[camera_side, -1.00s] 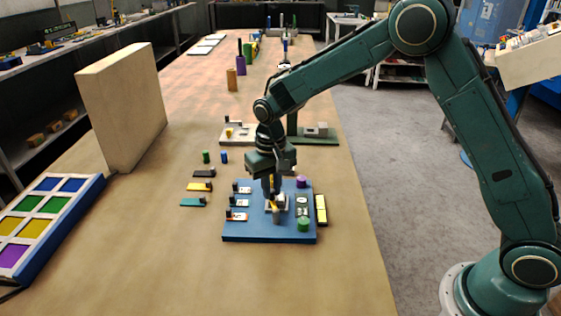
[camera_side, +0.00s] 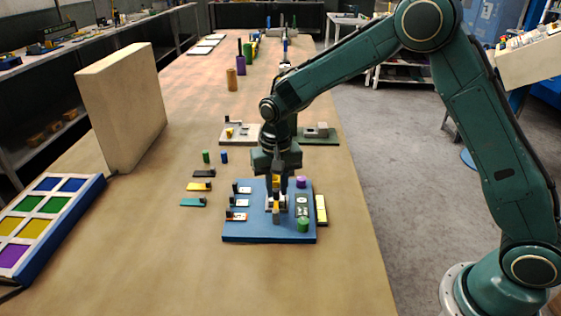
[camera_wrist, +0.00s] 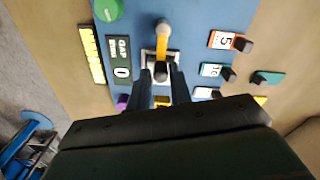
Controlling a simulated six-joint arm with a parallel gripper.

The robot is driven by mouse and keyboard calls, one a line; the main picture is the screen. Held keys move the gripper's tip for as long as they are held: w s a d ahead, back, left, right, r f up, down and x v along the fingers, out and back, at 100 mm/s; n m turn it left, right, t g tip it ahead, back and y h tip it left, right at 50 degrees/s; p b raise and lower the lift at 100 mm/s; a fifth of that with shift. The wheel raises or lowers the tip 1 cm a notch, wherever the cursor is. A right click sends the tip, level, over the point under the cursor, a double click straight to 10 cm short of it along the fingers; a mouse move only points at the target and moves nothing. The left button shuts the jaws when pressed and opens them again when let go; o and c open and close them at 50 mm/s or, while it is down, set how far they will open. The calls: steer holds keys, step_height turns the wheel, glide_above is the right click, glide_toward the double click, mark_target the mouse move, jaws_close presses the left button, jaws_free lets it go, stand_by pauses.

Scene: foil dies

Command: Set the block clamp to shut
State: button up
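The block clamp (camera_wrist: 161,57) sits in the middle of a blue board (camera_side: 250,228). It has a pale metal base, a dark block and a yellow lever (camera_wrist: 162,42) with a grey knob. In the wrist view the lever points away from my gripper. My gripper (camera_wrist: 161,76) is over the clamp, pointing down, its two dark fingers apart on either side of the dark block. I cannot tell whether they touch it. In the side view my gripper (camera_side: 276,188) and the clamp (camera_side: 276,205) overlap, so contact is partly hidden.
A panel (camera_wrist: 120,62) reading "GAP" and 0 lies beside the clamp. A green cylinder (camera_side: 303,225) and a purple one (camera_side: 301,182) stand on the board. Several small tagged switches (camera_side: 237,216) line its left side.

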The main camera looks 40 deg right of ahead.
mark_target(279, 190)
steer(key=shift+o, duration=1.3)
step_height(279, 190, up, 14)
steer(key=shift+s, duration=0.1)
steer(key=s+d+r+n+t, duration=0.1)
steer(key=s+d+r, duration=0.25)
steer(key=s, duration=0.35)
steer(key=s+d+r+n+t, duration=0.2)
steer(key=s+r, duration=0.3)
steer(key=s, duration=0.3)
steer(key=s+d+f+n+t, duration=0.2)
steer(key=s+f, duration=0.1)
steer(key=s, duration=1.1)
steer(key=shift+s+d+n+t, duration=0.2)
steer(key=shift+s+n+t, duration=0.1)
steer(key=shift+s, duration=0.1)
